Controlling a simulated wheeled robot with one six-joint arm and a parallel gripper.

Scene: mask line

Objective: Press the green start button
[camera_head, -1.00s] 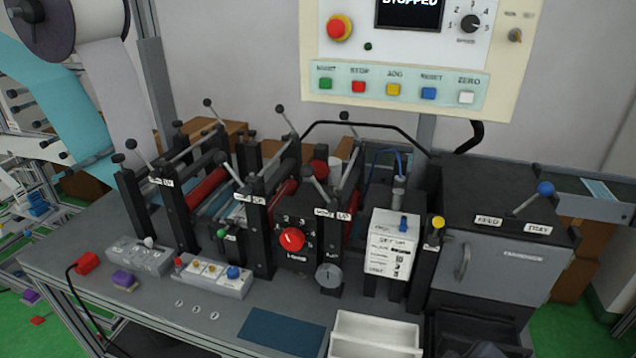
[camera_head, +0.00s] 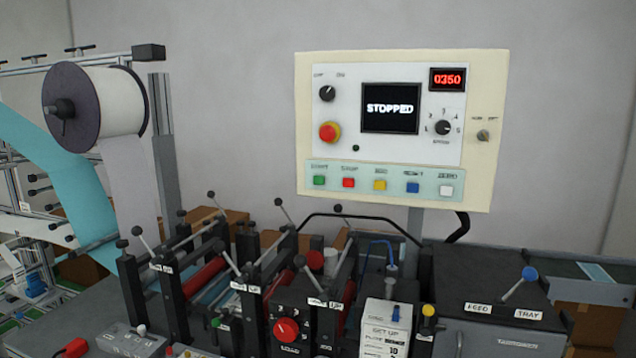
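The strip is on the lower part of the cream control panel (camera_head: 485,110), which stands upright behind the machine. A black screen (camera_head: 389,108) on the panel reads STOPPED. To the right of the green button are a red button (camera_head: 349,183), a yellow button (camera_head: 380,185), a blue button (camera_head: 412,188) and a white button (camera_head: 446,190). My gripper is not in this view.
A red emergency knob (camera_head: 329,132) sits above the green button. Black levers and posts of the machine (camera_head: 285,255) rise in front, below the panel. A white roll (camera_head: 105,100) is at the left. The space before the panel face looks clear.

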